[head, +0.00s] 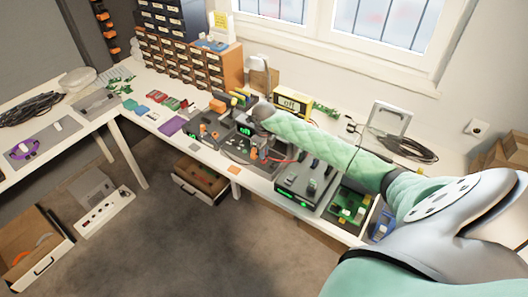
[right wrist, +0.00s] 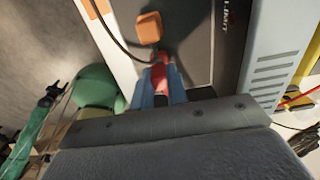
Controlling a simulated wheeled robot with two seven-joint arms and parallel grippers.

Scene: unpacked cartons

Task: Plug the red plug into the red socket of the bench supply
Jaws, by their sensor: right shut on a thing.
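My right gripper (head: 258,153) is over the middle of the bench, at a dark grey instrument that looks like the bench supply (head: 232,146). In the right wrist view, its blue fingertips (right wrist: 159,92) are shut on the red plug (right wrist: 159,72). A dark cable shows beside the plug. I cannot make out the red socket, or whether the plug touches the panel. The plug's tip is hidden. My left gripper is not in view.
A grey device with green displays (head: 305,185) stands right of the supply, with a green circuit board (head: 350,203) beyond it. An orange block (right wrist: 149,27) is close to the plug in the wrist view.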

